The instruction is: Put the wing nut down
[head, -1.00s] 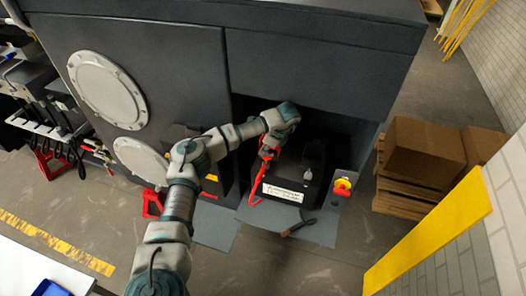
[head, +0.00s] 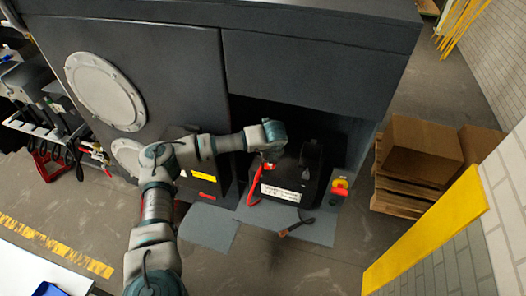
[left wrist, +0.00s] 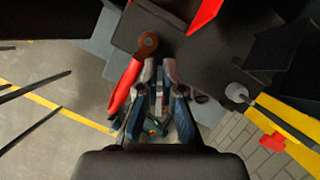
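My left gripper (head: 270,162) is low in front of the dark recess of the chassis, beside the black box (head: 318,165). In the left wrist view its two fingers (left wrist: 160,68) are close together with a narrow gap. I cannot make out a wing nut between them; anything held there is too small or hidden. A red handle (left wrist: 124,88) with a copper-coloured round end (left wrist: 148,42) lies close beside the fingers; I cannot tell whether they touch. A small light-coloured piece (head: 306,174) shows on the black box. My right gripper is not in view.
A dark-headed tool (head: 296,227) lies on the grey plate (head: 322,231) in front. Cardboard boxes (head: 420,150) on a pallet and a yellow post (head: 425,230) stand to the right. The floor in front is open.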

